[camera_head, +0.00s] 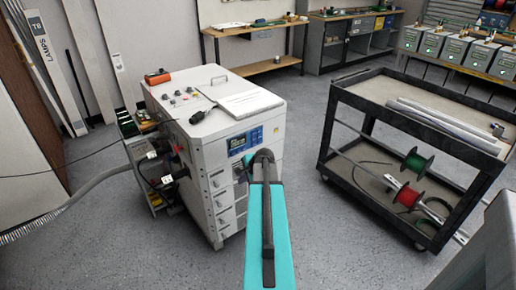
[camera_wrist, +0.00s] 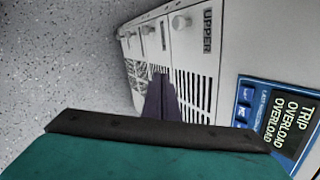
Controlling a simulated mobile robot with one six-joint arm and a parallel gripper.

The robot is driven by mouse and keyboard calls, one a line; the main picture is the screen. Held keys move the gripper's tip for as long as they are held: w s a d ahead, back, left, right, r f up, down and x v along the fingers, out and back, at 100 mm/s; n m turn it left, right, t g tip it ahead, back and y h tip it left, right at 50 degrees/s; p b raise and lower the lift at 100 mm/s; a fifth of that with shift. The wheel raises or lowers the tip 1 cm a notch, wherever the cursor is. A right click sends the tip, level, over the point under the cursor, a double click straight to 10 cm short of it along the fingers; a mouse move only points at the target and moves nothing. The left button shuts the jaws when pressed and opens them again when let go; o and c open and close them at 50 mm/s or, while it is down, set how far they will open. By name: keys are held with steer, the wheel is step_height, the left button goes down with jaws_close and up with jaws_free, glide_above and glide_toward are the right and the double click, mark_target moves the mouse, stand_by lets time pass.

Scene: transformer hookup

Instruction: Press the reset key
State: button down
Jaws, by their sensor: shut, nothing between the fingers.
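The white transformer cabinet (camera_head: 215,150) stands left of centre in the head view. A blue panel with a display (camera_head: 245,140) is on its front face. In the wrist view the display (camera_wrist: 288,130) reads TRIP, OVERLOAD, OVERLOAD, sideways. Small blue keys with white marks (camera_wrist: 243,110) sit beside it on the blue panel; I cannot tell which is the reset key. My gripper (camera_wrist: 160,98) is shut and empty. In the wrist view its dark tip appears over the vent slots, left of the keys and apart from them in the picture. In the head view my teal arm hides part of the cabinet front.
A grey hose (camera_head: 70,200) and cables run to the cabinet's left side. A dark cart (camera_head: 420,115) with spools stands at the right. A workbench (camera_head: 255,30) is behind. Bare floor lies between cabinet and cart.

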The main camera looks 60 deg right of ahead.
mark_target(259, 142)
steer(key=s+d+r+m+h+b, duration=0.1)
steer(key=s+d+r+m, duration=0.1)
steer(key=s+d+r, duration=0.2)
steer(key=s+d+r+m+t+h+b, duration=0.1)
steer(key=s+d+r+m+h, duration=0.1)
steer(key=d, duration=0.9)
step_height(259, 142, up, 2)
steer(key=shift+s+r+m, duration=0.25)
steer(key=shift+s+m, duration=0.45)
steer(key=shift+s, duration=0.45)
steer(key=shift+w, duration=0.1)
steer(key=w+d, duration=0.2)
steer(key=w, duration=0.6)
steer(key=shift+d, duration=0.35)
steer(key=shift+w+d+p, duration=0.25)
steer(key=shift+w+p, duration=0.25)
steer(key=shift+w, duration=0.25)
stand_by(1.4)
steer(key=shift+s+a, duration=0.1)
steer(key=shift+s, duration=0.1)
steer(key=shift+s+a, duration=0.15)
steer(key=shift+s, duration=0.45)
